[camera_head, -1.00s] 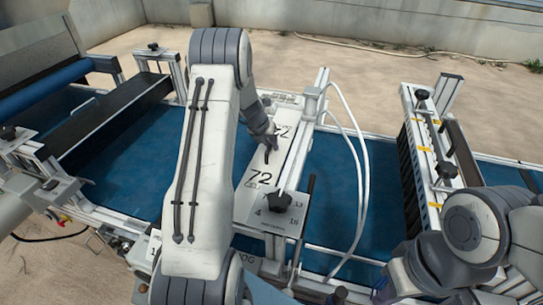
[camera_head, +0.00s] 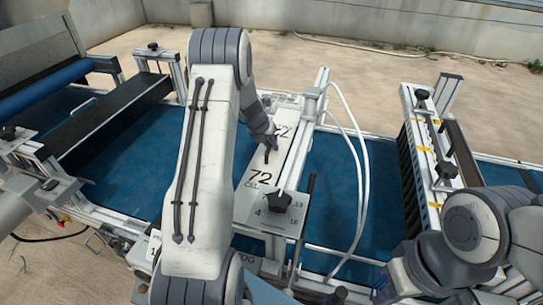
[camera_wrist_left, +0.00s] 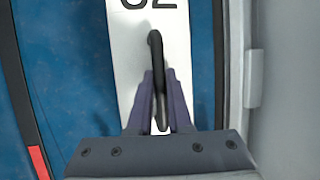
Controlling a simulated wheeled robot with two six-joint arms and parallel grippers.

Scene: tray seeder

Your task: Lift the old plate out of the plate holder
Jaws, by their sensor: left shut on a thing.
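My left gripper (camera_head: 269,146) is over the plate's middle. In the left wrist view my left gripper (camera_wrist_left: 160,85) has its purple fingers shut on the handle. My arm hides the plate's left side in the head view. How far the plate is clear of the holder cannot be told.
A black knob (camera_head: 281,200) stands at the holder's near end. White hoses (camera_head: 362,170) loop close on its right. Blue belt (camera_head: 325,185) lies on both sides. A roller-and-brush unit (camera_head: 430,150) crosses the belt at the right, near my right arm.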

